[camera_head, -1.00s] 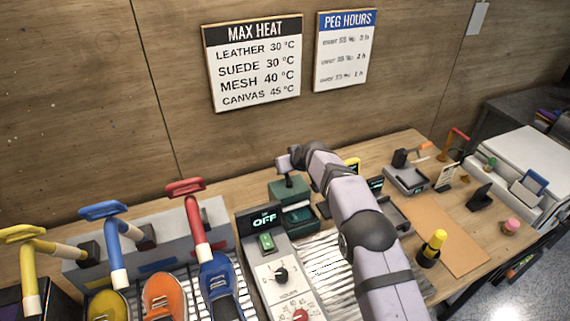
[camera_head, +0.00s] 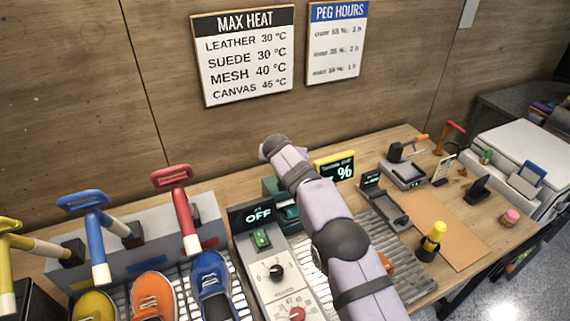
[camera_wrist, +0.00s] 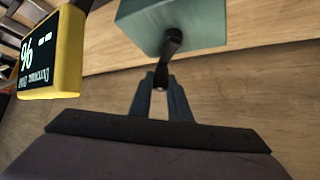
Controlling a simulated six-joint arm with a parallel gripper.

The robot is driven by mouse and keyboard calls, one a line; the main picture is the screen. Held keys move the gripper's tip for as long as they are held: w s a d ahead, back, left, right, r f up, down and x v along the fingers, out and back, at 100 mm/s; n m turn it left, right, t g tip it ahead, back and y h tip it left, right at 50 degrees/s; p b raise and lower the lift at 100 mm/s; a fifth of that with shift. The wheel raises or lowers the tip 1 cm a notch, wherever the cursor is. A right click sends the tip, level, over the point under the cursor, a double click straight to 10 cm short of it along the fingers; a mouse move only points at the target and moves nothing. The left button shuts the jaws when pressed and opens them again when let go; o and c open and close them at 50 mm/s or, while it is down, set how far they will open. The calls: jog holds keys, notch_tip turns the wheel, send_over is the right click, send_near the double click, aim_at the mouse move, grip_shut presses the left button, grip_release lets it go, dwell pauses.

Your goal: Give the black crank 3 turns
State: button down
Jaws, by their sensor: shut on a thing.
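The black crank (camera_wrist: 173,42) comes out of a green box (camera_wrist: 205,25) in the wrist view. My gripper (camera_wrist: 161,84) has its two fingers closed around the crank's end, which points toward the fingers. In the head view the green box (camera_head: 270,186) stands at the back of the table, mostly behind my arm. The crank and my fingertips are hidden there.
A yellow-framed display (camera_head: 334,168) stands right of my arm, and it is close by in the wrist view (camera_wrist: 52,55). A control panel (camera_head: 262,284) reading OFF stands in front. Sneakers (camera_head: 211,282) and coloured handles (camera_head: 180,205) fill the left.

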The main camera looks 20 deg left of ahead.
jog(key=shift+d+m+h, duration=0.25)
jog(key=shift+m+h, duration=0.25)
jog(key=shift+m, duration=0.1)
jog(key=shift+d, duration=0.1)
jog(key=c, duration=1.7)
grip_release()
jog(key=shift+o, duration=0.2)
jog(key=shift+s+r, duration=0.15)
jog(key=s+r+b, duration=0.1)
jog(key=b, duration=0.1)
jog(key=shift+s+b, duration=0.1)
jog(key=shift+b, duration=0.2)
jog(key=shift+b+v, duration=1.35)
jog(key=shift+v, duration=1.35)
